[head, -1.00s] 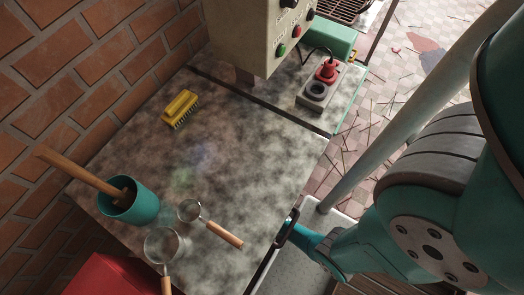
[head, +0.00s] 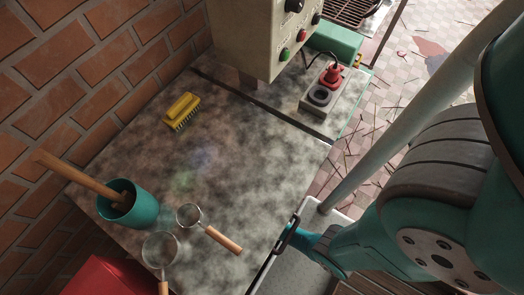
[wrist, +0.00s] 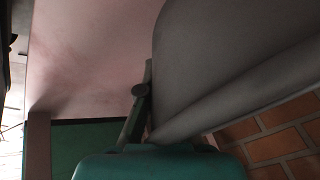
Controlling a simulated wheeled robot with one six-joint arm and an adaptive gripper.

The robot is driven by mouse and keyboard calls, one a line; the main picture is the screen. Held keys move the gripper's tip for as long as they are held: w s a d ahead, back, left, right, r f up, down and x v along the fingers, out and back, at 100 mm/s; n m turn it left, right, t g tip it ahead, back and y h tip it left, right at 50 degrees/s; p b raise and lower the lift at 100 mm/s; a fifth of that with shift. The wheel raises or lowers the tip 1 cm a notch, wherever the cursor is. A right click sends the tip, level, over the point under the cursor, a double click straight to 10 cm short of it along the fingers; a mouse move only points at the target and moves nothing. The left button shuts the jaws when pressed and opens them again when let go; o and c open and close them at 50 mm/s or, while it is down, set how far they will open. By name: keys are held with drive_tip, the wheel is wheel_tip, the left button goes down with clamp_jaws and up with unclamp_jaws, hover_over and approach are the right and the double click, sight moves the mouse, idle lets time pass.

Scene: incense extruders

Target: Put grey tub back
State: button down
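The grey tub (head: 307,271) shows partly in the head view, beside the right edge of the stone-topped table, with my arm covering much of it. In the wrist view its smooth grey wall and thick rim (wrist: 235,95) fill the upper right, close to the camera. My gripper (head: 288,234) is at the tub's rim in the head view. In the wrist view one dark finger (wrist: 139,105) lies against the rim's left end; the other finger is hidden. The gripper looks shut on the rim. The tub's inside and base are mostly hidden.
On the table (head: 235,150) are a yellow brush (head: 182,112), a teal cup (head: 135,211) with a wooden pestle and two handled strainers (head: 190,214). A control box (head: 262,38) and socket block (head: 320,95) stand behind. A pale pole (head: 410,115) runs close to my arm.

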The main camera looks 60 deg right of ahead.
drive_tip(key=c, duration=1.2)
unclamp_jaws()
drive_tip(key=shift+f, duration=0.1)
drive_tip(key=shift+c, duration=0.2)
